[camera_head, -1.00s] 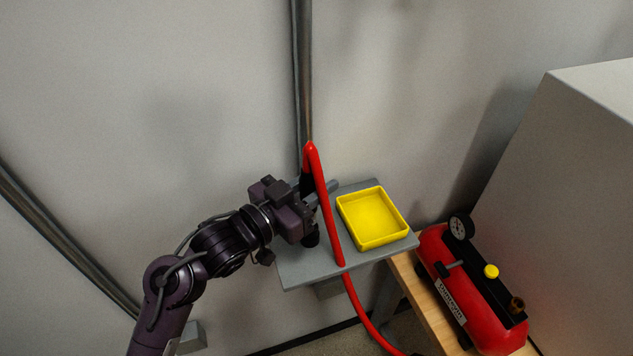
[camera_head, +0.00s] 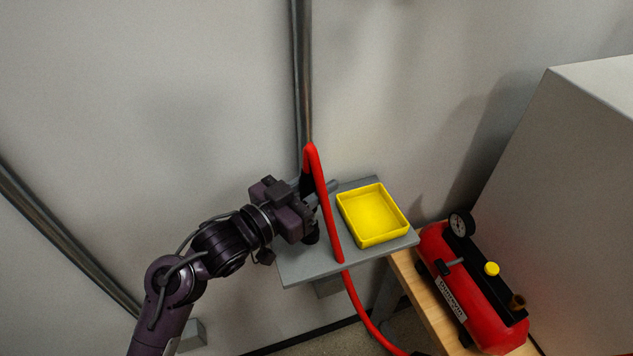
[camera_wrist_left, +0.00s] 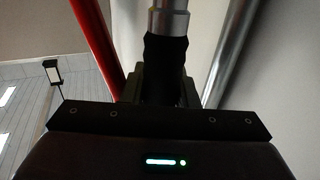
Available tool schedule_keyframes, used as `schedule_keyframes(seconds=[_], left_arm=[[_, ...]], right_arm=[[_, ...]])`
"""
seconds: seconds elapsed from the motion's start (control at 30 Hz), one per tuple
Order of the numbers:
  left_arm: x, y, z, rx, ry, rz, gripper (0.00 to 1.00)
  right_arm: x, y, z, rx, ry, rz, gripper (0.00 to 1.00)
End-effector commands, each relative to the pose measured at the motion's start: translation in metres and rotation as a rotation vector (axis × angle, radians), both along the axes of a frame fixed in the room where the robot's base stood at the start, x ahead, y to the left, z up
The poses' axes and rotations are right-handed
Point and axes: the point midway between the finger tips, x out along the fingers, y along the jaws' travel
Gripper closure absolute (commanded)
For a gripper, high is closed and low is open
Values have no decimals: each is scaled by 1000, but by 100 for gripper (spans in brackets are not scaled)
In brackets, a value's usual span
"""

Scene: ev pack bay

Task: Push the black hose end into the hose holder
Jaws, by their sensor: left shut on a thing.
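My left gripper (camera_head: 318,190) is shut on the black hose end (camera_wrist_left: 166,58) above the left part of the grey shelf. In the left wrist view the black end sits between my fingers, with a silver metal part (camera_wrist_left: 168,22) beyond it. In the head view the red hose (camera_head: 329,210) bends over at the top near my fingers and runs down past the shelf's front edge. It also shows in the left wrist view (camera_wrist_left: 97,40). A black piece (camera_head: 312,236) shows just below my gripper at the shelf; I cannot tell whether it is the hose holder. My right gripper is not in view.
A yellow tray (camera_head: 345,213) stands on the grey shelf (camera_head: 300,273), right of the hose. A red compressor (camera_head: 480,300) with a gauge sits on a wooden bench (camera_head: 423,312) at lower right. A vertical metal pipe (camera_head: 302,70) runs up the wall behind.

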Motion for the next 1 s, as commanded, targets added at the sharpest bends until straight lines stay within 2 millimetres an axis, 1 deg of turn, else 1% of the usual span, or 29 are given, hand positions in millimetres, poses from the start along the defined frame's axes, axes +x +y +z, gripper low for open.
schedule_keyframes(seconds=[0.13, 0.4, 0.43, 0.6, 0.77, 0.8, 0.97, 1.0], left_arm=[[0, 0, 2, -1, -1, 0, 97], [0, 0, 2, -1, -1, 0, 97], [0, 0, 2, -1, -1, 0, 69], [0, 0, 1, -1, -1, 0, 48], [0, 0, 1, 0, 0, 0, 48], [0, 0, 1, 2, 1, 0, 47], [0, 0, 1, 1, 1, 0, 26], [0, 0, 1, 1, 1, 0, 26]], right_arm=[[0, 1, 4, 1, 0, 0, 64], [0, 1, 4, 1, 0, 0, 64], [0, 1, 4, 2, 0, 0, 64], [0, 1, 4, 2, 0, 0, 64], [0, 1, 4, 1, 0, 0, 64], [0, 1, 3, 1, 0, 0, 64], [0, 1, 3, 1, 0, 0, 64], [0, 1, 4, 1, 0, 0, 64]])
